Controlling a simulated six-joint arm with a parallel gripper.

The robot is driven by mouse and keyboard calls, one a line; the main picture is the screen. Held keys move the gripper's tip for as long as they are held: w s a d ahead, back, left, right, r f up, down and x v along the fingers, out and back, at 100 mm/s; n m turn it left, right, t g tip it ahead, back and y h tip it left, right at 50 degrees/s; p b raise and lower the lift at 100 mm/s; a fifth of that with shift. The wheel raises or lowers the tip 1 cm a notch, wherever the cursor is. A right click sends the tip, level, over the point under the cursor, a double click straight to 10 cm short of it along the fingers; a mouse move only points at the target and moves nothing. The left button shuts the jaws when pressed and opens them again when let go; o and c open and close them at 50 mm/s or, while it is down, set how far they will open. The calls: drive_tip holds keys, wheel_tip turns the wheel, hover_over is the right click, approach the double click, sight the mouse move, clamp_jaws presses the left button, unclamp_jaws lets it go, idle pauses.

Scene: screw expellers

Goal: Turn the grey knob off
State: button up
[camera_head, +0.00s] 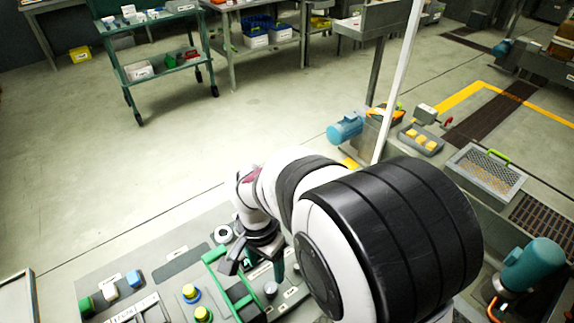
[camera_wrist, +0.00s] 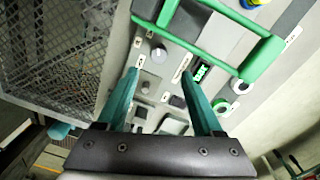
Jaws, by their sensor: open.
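A control panel (camera_head: 185,262) lies below my gripper (camera_head: 263,268). In the wrist view my gripper (camera_wrist: 160,76) has its two teal fingers spread, with nothing held between them. In the head view a small grey knob (camera_head: 271,289) shows just below the gripper. I cannot tell how the knobs are turned, or the exact gap to them.
A green handle frame (camera_wrist: 258,58) rises from the panel beside the gripper and also shows in the head view (camera_head: 238,302). Yellow buttons (camera_head: 190,292) stand left of it. A metal mesh (camera_wrist: 60,45) is at left in the wrist view. Open floor lies behind the panel.

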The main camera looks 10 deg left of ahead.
sight(270, 287)
drive_tip(key=f, duration=0.9)
drive_tip(key=shift+s+d, duration=0.1)
drive_tip(key=shift+d, duration=0.1)
clamp_jaws()
